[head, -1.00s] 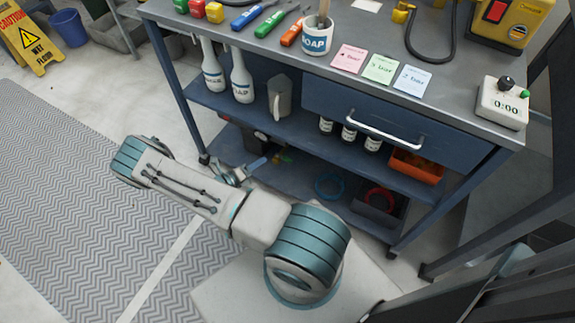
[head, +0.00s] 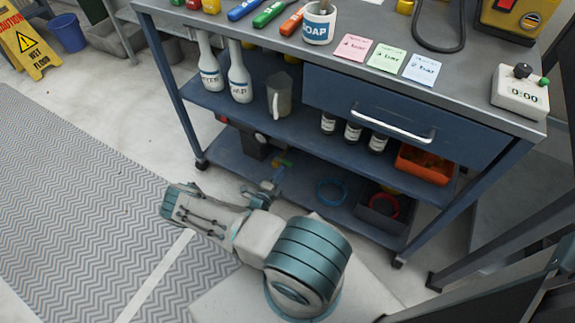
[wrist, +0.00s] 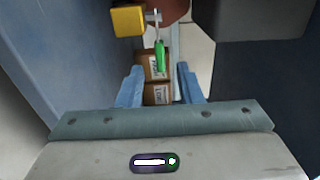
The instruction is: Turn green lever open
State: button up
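The green lever (wrist: 160,55) shows in the wrist view just above centre, hanging from a thin metal stem beside a yellow block (wrist: 128,20). In the head view, a small green and yellow fitting (head: 284,163) shows at the lower shelf, partly hidden by my gripper. My gripper (wrist: 160,83) has its two blue fingers spread apart with nothing held between them. The lever lies ahead of the gap between the fingers, apparently without contact. In the head view my gripper (head: 266,186) is low at the cart's front, close to the fitting.
The blue cart's lower shelf (head: 225,150) holds a dark box with a gauge (head: 250,141), a blue ring (head: 331,191) and a dark bin (head: 382,213). Brown labelled boxes (wrist: 157,94) show beyond the fingers. A blue wall (wrist: 75,60) stands close at left.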

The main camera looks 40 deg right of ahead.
aim_at(287, 163)
jog(key=b+x, duration=0.1)
jog(key=x, duration=0.5)
jog(key=shift+d, duration=0.15)
jog(key=shift+c, duration=0.3)
grip_shut()
